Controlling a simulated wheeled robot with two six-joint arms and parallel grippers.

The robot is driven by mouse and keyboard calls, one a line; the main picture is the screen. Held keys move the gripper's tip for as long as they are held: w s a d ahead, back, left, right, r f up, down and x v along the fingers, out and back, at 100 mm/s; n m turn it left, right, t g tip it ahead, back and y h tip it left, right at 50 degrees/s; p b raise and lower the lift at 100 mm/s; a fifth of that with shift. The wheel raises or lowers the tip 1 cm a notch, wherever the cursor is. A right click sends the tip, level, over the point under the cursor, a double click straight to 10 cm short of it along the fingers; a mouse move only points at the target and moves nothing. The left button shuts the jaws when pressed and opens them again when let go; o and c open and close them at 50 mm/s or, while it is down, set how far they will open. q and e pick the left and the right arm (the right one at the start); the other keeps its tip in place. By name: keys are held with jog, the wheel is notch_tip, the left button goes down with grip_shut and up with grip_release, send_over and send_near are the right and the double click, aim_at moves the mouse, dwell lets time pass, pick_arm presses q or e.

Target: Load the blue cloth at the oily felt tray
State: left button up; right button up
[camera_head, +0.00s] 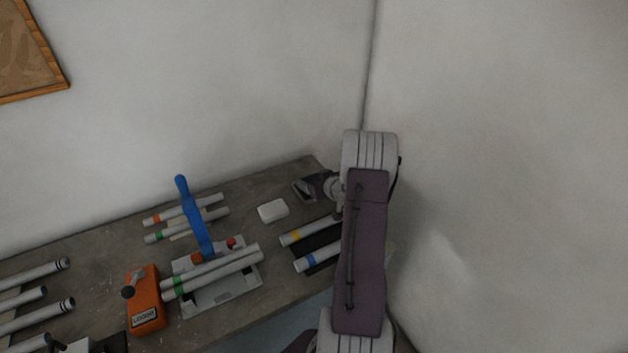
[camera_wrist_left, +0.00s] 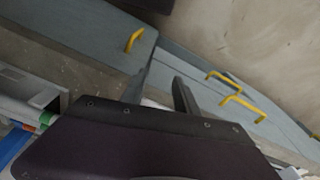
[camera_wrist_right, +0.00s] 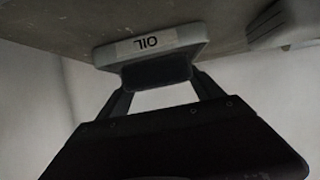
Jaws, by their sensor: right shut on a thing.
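In the right wrist view, my right gripper (camera_wrist_right: 160,92) is shut on a dark grey-blue pad, which looks like the cloth (camera_wrist_right: 158,72); its colour is too dark to be sure. The pad is against a pale tray (camera_wrist_right: 190,46) labelled OIL, the oily felt tray. I cannot tell whether the pad touches the felt, which is hidden. In the head view the right gripper (camera_head: 310,188) is at the bench's far right end, partly behind my arm. My left gripper (camera_wrist_left: 158,88) shows open and empty in the left wrist view, over the bench edge and floor area.
On the bench (camera_head: 105,250) stand a metal jig with a blue lever (camera_head: 195,215), pale tubes (camera_head: 215,270), an orange box (camera_head: 145,300) and a white block (camera_head: 272,210). More tubes (camera_head: 315,228) lie beside my right arm. Walls rise close behind and right.

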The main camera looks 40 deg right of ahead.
jog(key=shift+r+p, duration=3.35)
jog(key=shift+r, duration=0.15)
